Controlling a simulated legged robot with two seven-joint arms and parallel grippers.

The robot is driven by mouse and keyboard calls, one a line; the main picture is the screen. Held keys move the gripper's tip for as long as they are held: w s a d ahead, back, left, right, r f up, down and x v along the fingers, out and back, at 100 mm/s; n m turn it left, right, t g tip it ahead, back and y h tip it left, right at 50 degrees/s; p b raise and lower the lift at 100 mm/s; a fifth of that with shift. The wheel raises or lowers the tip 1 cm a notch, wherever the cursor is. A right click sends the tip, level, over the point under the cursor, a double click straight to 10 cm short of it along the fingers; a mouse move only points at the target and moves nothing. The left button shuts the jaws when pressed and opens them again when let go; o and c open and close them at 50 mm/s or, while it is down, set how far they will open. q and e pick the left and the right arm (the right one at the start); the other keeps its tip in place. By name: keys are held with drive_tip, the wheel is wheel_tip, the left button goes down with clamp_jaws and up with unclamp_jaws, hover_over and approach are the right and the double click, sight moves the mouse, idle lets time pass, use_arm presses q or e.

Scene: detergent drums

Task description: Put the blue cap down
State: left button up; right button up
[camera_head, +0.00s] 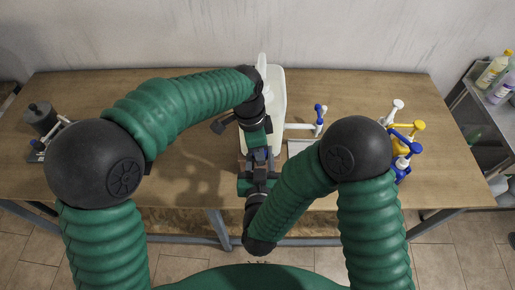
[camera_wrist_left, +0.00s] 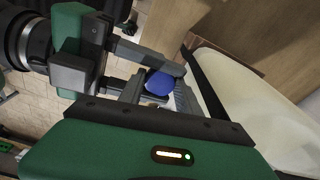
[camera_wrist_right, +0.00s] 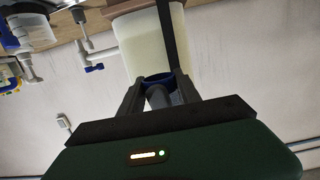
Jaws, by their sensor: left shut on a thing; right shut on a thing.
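The blue cap (camera_wrist_left: 158,84) is held between the fingers of my left gripper (camera_wrist_left: 157,92) in the left wrist view. The fingers of my right gripper reach in from the left there and also close on the cap. In the right wrist view the cap (camera_wrist_right: 158,79) shows as a blue ring between the fingers of my right gripper (camera_wrist_right: 158,92), with something grey inside it. In the head view my left gripper (camera_head: 257,155) and right gripper (camera_head: 258,169) meet end to end near the table's front edge; the cap is hidden there.
A large white drum (camera_head: 275,90) with a dark strap stands just behind the grippers. A white pump with blue parts (camera_head: 320,115) is right of it, and several coloured pumps (camera_head: 405,128) stand farther right. A dark canister (camera_head: 40,118) is far left. The wooden table (camera_head: 205,165) is bare left of centre.

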drive_tip(key=o, duration=1.4)
drive_tip(key=shift+d, duration=0.15)
